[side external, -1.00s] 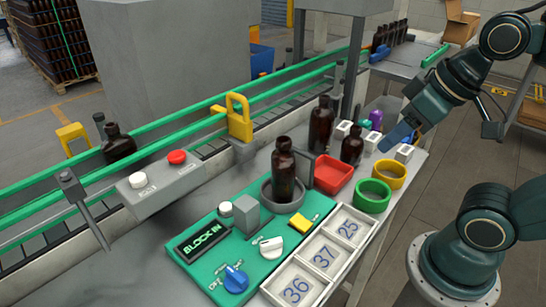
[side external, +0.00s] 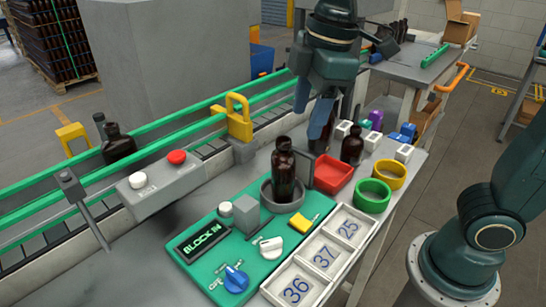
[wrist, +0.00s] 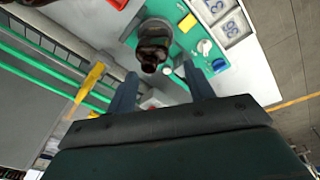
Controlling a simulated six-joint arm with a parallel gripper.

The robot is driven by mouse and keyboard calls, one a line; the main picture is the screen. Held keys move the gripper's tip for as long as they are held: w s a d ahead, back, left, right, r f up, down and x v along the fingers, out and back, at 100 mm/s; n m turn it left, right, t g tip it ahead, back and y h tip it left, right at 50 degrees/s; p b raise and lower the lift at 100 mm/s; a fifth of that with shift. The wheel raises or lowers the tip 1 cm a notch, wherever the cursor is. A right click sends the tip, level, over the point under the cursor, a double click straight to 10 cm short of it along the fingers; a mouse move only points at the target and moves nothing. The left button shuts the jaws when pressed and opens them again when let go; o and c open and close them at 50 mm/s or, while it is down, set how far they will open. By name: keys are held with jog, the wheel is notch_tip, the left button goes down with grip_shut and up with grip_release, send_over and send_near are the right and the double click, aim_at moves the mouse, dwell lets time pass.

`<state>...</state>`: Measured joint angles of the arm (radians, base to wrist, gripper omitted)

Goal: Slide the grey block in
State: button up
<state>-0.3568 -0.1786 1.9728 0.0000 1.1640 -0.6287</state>
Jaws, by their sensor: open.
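The grey block (side external: 246,213) stands upright on the green panel (side external: 205,268), between the display reading "BLOCK IN" (side external: 203,242) and a brown bottle (side external: 283,172). The bottle stands in a grey round holder (side external: 268,199), with a thin dark grey plate (side external: 307,168) beside it. My gripper (side external: 313,108) is open and empty, pointing down above the bench beyond the bottle, well apart from the block. In the wrist view, my two fingers (wrist: 161,86) are spread, with the bottle (wrist: 153,45) showing beyond them. I cannot clearly make out the block there.
The panel also carries a blue knob (side external: 236,279), a white knob (side external: 271,247) and a yellow switch (side external: 307,223). Numbered white trays (side external: 325,258), green (side external: 372,195) and yellow (side external: 391,174) rings, a red bin (side external: 330,175) and another bottle (side external: 352,146) stand nearby. Green conveyor rails (side external: 165,155) run behind.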

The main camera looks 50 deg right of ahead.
aim_at(246, 203)
jog(key=w+a+f+n+g, duration=0.2)
jog(key=w+a+n, duration=0.2)
jog(key=a, duration=0.6)
jog(key=n, duration=0.2)
jog(key=shift+w+a+n+h, duration=0.15)
jog(key=shift+a+n+h, duration=0.15)
jog(key=shift+n+h, duration=0.1)
jog(key=shift+f, duration=0.1)
notch_tip(246, 203, down, 14)
jog(key=shift+r, duration=0.2)
